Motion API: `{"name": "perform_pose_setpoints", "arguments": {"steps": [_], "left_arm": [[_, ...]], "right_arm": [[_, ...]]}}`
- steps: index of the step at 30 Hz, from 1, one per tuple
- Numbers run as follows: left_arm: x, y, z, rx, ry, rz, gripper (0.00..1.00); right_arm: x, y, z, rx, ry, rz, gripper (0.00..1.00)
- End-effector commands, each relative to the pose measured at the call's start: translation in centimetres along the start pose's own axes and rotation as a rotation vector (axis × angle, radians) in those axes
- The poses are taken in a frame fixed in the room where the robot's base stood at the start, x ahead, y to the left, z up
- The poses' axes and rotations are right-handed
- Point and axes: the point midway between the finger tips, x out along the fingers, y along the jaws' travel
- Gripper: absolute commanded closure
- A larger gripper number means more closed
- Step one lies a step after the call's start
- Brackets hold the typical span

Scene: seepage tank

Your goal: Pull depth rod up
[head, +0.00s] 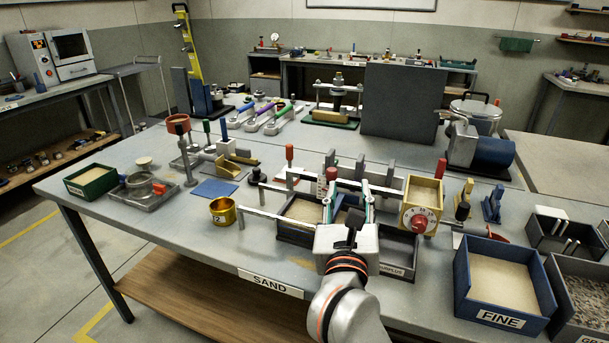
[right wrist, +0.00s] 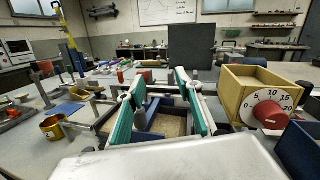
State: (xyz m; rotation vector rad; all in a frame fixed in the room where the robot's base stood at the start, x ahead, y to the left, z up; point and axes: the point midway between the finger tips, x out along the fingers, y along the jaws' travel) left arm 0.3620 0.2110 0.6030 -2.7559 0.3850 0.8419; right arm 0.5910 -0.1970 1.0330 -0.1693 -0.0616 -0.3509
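The tank (head: 298,236) is a dark box with sand in it at the middle of the bench, partly hidden by my right gripper. My right gripper (head: 347,190) is above the tank, its teal fingers spread apart with a gap between them. In the right wrist view the open fingers (right wrist: 160,84) frame a dark blue upright part (right wrist: 153,110) and sand behind and below them. A red-topped upright piece (head: 331,175) shows beside the left finger. I cannot tell for certain which part is the depth rod. My left gripper is not in view.
A yellow box with a numbered dial (head: 421,203) stands close right of the gripper. A brass cup (head: 223,211) is left of the tank. A blue bin labelled FINE (head: 502,282) is at front right. A tall dark panel (head: 403,100) stands behind.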

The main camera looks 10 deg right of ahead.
Motion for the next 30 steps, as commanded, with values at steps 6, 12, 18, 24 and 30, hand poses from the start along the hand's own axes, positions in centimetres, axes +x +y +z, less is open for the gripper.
{"name": "perform_pose_setpoints", "arguments": {"steps": [6, 12, 18, 24, 30], "left_arm": [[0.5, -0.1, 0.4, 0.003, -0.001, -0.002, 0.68], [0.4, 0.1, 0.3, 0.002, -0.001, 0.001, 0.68], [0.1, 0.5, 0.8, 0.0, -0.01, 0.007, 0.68], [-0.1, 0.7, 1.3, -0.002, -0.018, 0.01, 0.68], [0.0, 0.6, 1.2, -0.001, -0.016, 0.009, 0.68]], "right_arm": [[0.2, 2.4, -0.7, 0.16, 0.085, 0.072, 0.65], [2.6, 2.5, -0.8, 0.16, 0.086, 0.071, 0.65], [5.6, 2.8, -1.1, 0.157, 0.086, 0.071, 0.65], [7.4, 3.0, -1.2, 0.158, 0.085, 0.072, 0.65], [7.7, 3.0, -1.3, 0.157, 0.086, 0.072, 0.65]]}}
